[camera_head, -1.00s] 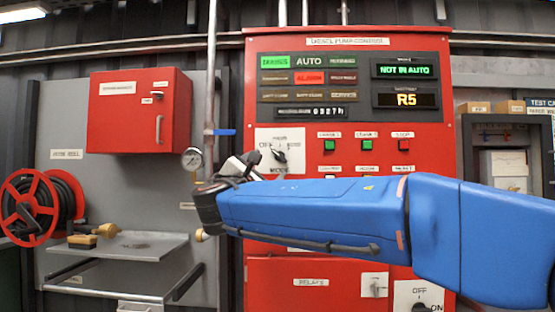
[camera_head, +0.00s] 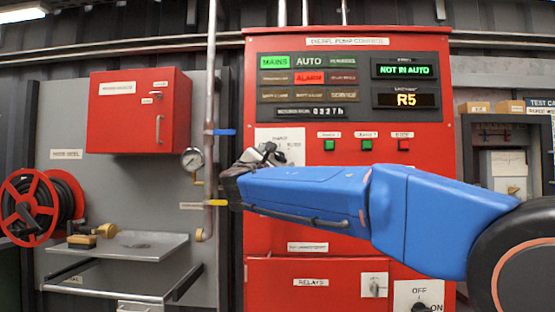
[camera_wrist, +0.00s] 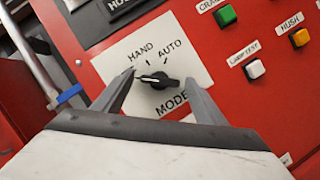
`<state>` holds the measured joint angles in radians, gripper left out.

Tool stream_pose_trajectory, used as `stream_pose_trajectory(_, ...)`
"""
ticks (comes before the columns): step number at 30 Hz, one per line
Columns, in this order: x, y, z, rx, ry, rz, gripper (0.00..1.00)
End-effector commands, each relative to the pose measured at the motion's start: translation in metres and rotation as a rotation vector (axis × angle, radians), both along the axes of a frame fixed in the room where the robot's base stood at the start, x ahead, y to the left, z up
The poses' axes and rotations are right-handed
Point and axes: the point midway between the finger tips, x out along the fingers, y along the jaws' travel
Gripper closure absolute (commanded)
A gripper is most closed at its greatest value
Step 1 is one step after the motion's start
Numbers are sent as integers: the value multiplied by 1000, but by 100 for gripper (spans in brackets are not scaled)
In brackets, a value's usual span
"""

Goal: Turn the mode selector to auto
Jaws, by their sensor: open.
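The mode selector (camera_wrist: 160,81) is a black knob on a white plate (camera_wrist: 177,50) of the red panel. In the wrist view, its white pointer mark points left, away from the AUTO label at upper right; HAND is at upper left. A label beyond the left finger is hidden. My gripper (camera_wrist: 160,77) is open, with one finger on each side of the knob in the picture; contact cannot be told. In the head view, my gripper (camera_head: 264,154) is in front of the plate (camera_head: 291,135) and hides the knob. A display (camera_head: 404,70) reads NOT IN AUTO.
Lit push buttons (camera_head: 366,145) sit right of the selector plate. A vertical pipe with a blue-handled valve (camera_head: 224,132) and a gauge (camera_head: 192,159) stand to the left. A red cabinet (camera_head: 140,111) and hose reel (camera_head: 38,205) are further left.

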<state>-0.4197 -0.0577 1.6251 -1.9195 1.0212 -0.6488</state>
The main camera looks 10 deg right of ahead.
Motion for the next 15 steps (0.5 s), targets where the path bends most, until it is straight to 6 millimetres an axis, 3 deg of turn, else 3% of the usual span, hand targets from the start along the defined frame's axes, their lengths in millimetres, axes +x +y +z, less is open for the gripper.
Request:
stream_pose_trajectory(1, 0, 0, 0, 0, 0, 0, 35)
stream_pose_trajectory(6, 0, 0, 0, 0, 0, 0, 75)
stream_pose_trajectory(15, 0, 0, 0, 20, -6, 0, 76)
